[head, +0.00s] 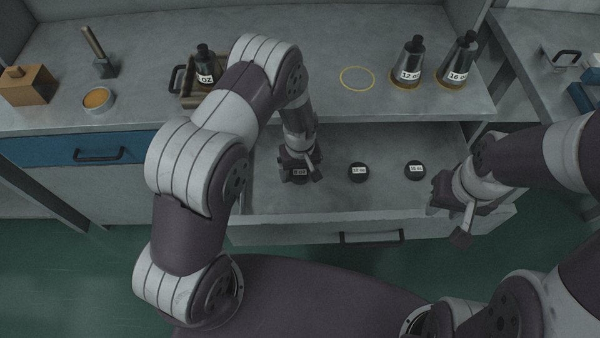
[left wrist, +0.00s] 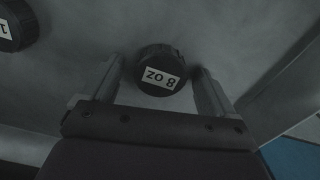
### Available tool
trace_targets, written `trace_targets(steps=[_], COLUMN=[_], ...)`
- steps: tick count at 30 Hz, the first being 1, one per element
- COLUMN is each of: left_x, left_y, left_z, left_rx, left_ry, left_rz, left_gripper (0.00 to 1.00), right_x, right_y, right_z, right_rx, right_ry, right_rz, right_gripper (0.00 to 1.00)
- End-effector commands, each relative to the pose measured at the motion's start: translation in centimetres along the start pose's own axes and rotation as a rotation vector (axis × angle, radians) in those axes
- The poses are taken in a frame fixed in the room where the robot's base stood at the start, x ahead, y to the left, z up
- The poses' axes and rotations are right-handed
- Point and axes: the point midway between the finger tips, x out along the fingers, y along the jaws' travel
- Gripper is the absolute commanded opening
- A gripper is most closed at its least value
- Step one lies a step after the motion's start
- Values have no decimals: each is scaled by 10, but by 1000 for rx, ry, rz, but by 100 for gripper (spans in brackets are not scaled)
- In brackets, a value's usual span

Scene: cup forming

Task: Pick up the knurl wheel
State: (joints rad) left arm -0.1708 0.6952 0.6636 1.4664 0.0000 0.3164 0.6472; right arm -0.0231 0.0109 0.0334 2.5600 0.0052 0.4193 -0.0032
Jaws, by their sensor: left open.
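Three dark knurl wheels lie in the open drawer. The wheel marked 8 oz (head: 300,173) is at the left, partly hidden by my left gripper (head: 301,166). A second wheel (head: 358,172) is in the middle and a third wheel (head: 415,170) is at the right. In the left wrist view the 8 oz wheel (left wrist: 160,72) sits between the tips of the two open fingers, with gaps beside it. Another wheel (left wrist: 14,27) shows at the upper left there. My right gripper (head: 457,212) hangs at the drawer's right front; its fingers are not clear.
The drawer (head: 390,205) stands open below the counter (head: 320,100). Dark bottle-shaped tools (head: 411,62) stand at the counter's back right, beside an empty yellow ring (head: 357,78). Another tool (head: 205,62) stands in a wooden holder. A wooden block (head: 27,88) and an orange-filled dish (head: 97,99) are at left.

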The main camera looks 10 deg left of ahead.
Motion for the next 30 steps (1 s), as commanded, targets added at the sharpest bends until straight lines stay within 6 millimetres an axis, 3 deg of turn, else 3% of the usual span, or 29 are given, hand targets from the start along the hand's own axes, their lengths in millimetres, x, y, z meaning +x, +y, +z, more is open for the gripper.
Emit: trace_targets(steps=[3, 9, 10, 20, 26, 30], left_x=[-1, -1, -1, -8, -41, -60], left_y=[0, 0, 0, 1, 1, 17], left_z=[0, 0, 0, -1, -2, 22], left_rx=[0, 0, 0, 0, 0, 6], left_ry=[0, 0, 0, 2, 5, 2], left_rz=[0, 0, 0, 2, 3, 2], left_gripper=[85, 20, 15, 15, 15, 15], right_x=[0, 0, 0, -1, -4, -5], right_y=[0, 0, 0, 0, 0, 0], right_z=[0, 0, 0, 0, 0, -1], right_rx=[0, 0, 0, 0, 0, 0], right_ry=[0, 0, 0, 0, 0, 0], right_rz=[0, 0, 0, 0, 0, 0], right_gripper=[37, 37, 37, 37, 37, 37])
